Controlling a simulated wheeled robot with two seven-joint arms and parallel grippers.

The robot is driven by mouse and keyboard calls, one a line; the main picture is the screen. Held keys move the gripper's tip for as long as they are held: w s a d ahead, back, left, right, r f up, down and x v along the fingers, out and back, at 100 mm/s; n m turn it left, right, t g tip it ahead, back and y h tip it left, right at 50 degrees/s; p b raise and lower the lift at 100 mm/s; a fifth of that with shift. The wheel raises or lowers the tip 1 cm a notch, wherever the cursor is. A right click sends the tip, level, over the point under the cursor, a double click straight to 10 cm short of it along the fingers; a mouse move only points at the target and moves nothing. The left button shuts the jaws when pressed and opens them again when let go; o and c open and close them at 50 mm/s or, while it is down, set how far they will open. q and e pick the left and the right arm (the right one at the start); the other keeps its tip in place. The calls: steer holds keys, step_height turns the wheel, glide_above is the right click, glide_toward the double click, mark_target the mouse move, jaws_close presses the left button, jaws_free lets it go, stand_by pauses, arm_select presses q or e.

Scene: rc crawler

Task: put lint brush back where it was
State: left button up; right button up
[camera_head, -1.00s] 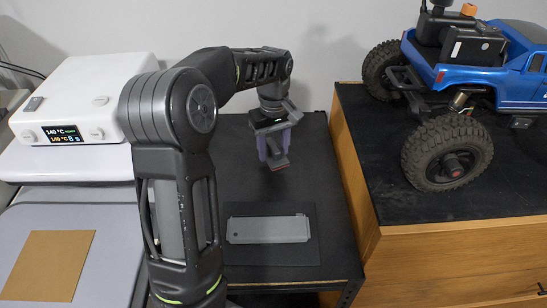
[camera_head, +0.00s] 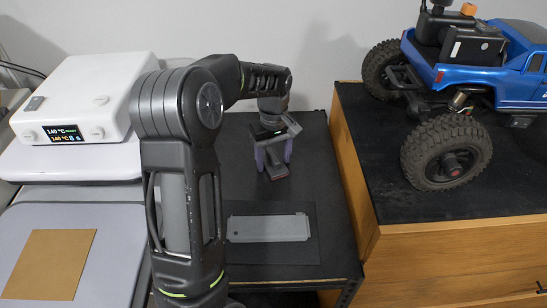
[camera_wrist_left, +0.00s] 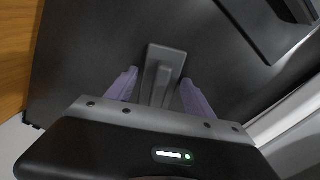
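In the left wrist view the lint brush (camera_wrist_left: 165,62) shows a broad head and a narrower handle running back toward my gripper. My left gripper (camera_head: 274,162) is above it with its purple fingers spread, one on each side. In the left wrist view there is a gap between each finger and the brush, so the gripper (camera_wrist_left: 158,85) is open around it. My right gripper is out of view.
A flat grey plate (camera_head: 268,228) lies on a dark mat (camera_head: 300,254) on the black table. A wooden cabinet (camera_head: 450,256) with a blue RC crawler (camera_head: 488,68) stands at right. A white heat press (camera_head: 88,92) and a brown sheet (camera_head: 50,264) are at left.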

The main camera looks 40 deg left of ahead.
mark_target(273, 155)
arm_select(q)
steer(key=shift+o, duration=0.7)
steer(key=shift+r, duration=0.2)
step_height(273, 155, up, 12)
steer(key=shift+b, duration=0.45)
